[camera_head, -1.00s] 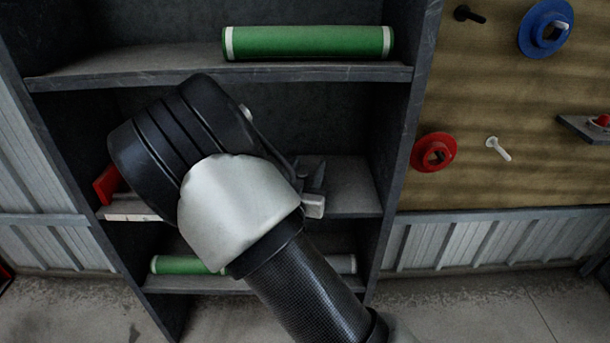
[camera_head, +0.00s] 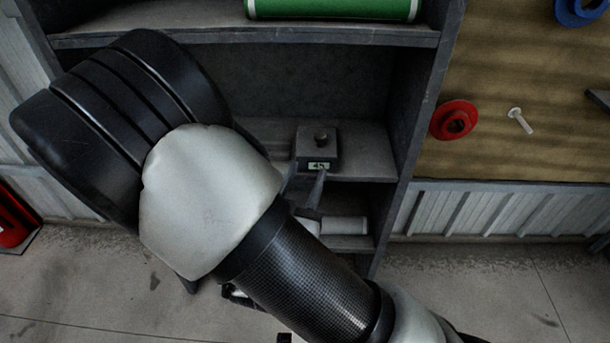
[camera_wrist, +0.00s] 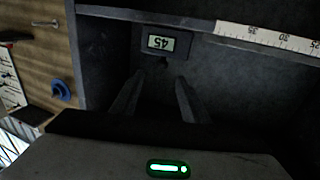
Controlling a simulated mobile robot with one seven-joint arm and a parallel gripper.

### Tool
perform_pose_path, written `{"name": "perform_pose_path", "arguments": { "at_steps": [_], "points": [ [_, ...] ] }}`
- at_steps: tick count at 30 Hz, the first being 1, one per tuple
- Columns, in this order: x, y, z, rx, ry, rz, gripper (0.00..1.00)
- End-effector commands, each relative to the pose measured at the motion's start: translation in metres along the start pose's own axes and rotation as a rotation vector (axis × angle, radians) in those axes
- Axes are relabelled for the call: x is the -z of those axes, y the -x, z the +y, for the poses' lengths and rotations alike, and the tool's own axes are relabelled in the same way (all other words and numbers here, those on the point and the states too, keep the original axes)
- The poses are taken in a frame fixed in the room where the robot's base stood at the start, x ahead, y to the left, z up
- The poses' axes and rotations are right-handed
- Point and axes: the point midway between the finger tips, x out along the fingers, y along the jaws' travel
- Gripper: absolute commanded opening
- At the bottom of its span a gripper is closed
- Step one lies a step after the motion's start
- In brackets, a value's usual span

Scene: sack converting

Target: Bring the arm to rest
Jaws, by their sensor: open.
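My arm crosses the head view from the lower right, with a large black and white joint at the left. My gripper (camera_head: 305,182) is partly hidden behind the arm, its dark fingers in front of the middle shelf. In the wrist view my gripper (camera_wrist: 158,82) shows two dark fingers apart, with nothing between them. A small dark box with a knob on top and a display reading 45 (camera_head: 319,152) stands on the middle shelf, just beyond the fingertips. The box also shows in the wrist view (camera_wrist: 167,42), ahead of the fingers and apart from them.
The grey shelf unit (camera_head: 398,130) stands close ahead. A green roll (camera_head: 332,9) lies on its upper shelf, and a pale roll end (camera_head: 345,225) shows lower down. A pegboard with a red disc (camera_head: 454,120) is at the right. Concrete floor (camera_head: 90,285) is open at lower left.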

Motion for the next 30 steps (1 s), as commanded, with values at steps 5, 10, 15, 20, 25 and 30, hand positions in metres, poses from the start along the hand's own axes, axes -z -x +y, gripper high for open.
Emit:
{"name": "perform_pose_path", "arguments": {
  "at_steps": [5,10,15,20,25,30],
  "points": [
    [0.000,0.002,0.000,0.000,0.000,0.000,0.41],
    [0.000,0.002,0.000,0.000,0.000,0.000,0.41],
    [0.000,0.001,0.000,-0.001,-0.002,-0.002,0.41],
    [-0.007,-0.011,-0.002,-0.005,-0.067,-0.118,0.41],
    [-0.010,-0.031,-0.020,0.060,-0.241,-0.432,0.41],
    [0.028,-0.029,-0.033,0.227,-0.341,-0.692,0.41]
  ]
}}
